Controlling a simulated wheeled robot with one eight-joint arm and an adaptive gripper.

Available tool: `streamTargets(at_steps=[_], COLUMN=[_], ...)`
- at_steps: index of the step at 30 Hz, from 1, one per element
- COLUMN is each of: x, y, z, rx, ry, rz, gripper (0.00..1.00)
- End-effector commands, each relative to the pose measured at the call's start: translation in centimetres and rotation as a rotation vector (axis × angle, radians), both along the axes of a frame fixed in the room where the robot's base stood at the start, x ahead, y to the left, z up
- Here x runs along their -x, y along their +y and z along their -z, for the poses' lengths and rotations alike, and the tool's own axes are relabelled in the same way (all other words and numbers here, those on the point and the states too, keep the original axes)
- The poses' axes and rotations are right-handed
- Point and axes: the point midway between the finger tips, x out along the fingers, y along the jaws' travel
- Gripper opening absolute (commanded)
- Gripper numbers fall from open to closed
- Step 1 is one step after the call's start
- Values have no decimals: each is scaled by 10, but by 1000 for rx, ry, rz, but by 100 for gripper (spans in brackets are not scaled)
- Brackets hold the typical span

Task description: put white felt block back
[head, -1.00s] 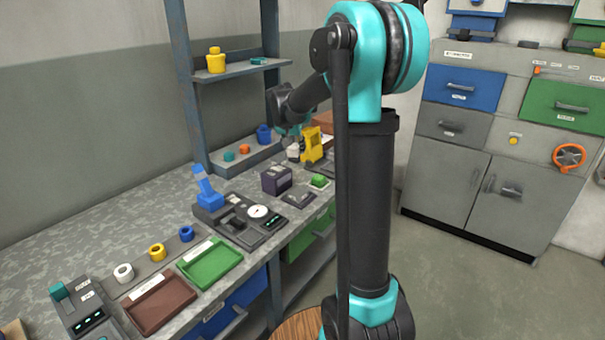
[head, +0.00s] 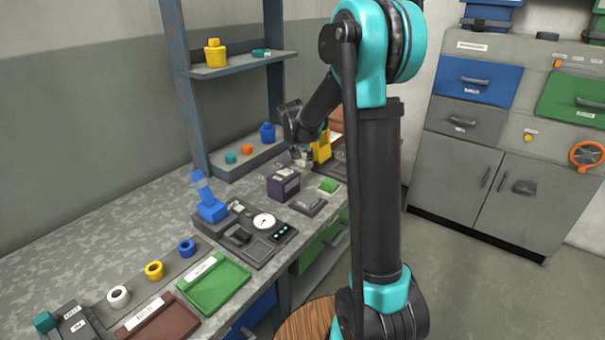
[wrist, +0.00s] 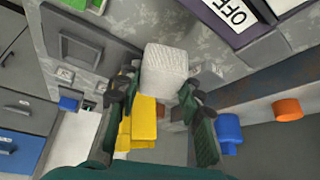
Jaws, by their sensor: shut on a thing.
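The white felt block (wrist: 165,70) is a pale textured cube. In the wrist view it sits between the two fingertips of my gripper (wrist: 161,90), which is shut on it. In the head view my gripper (head: 302,156) is at the far part of the bench, left of a yellow object (head: 321,148) and behind a dark purple box (head: 283,184). The block is small and partly hidden there. I cannot tell whether it touches the bench.
The purple box, labelled OFF (wrist: 238,14), is close by in the wrist view. A low shelf holds a blue knob (wrist: 229,134) and an orange one (wrist: 288,109). A blue shelf post (head: 186,90) stands left.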

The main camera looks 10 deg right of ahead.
Motion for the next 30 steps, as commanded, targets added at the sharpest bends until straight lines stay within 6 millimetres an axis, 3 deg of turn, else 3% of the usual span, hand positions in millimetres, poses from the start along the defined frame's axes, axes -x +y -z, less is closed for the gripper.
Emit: streamTargets(at_steps=[3, 11, 18, 29, 30], x=[0, 0, 0, 0, 0], y=[0, 0, 0, 0, 0], z=[21, 38, 68, 72, 73], rx=[0, 0, 0, 0, 0], ry=[0, 0, 0, 0, 0], rz=[0, 0, 0, 0, 0], gripper=[5, 5, 5, 5, 39])
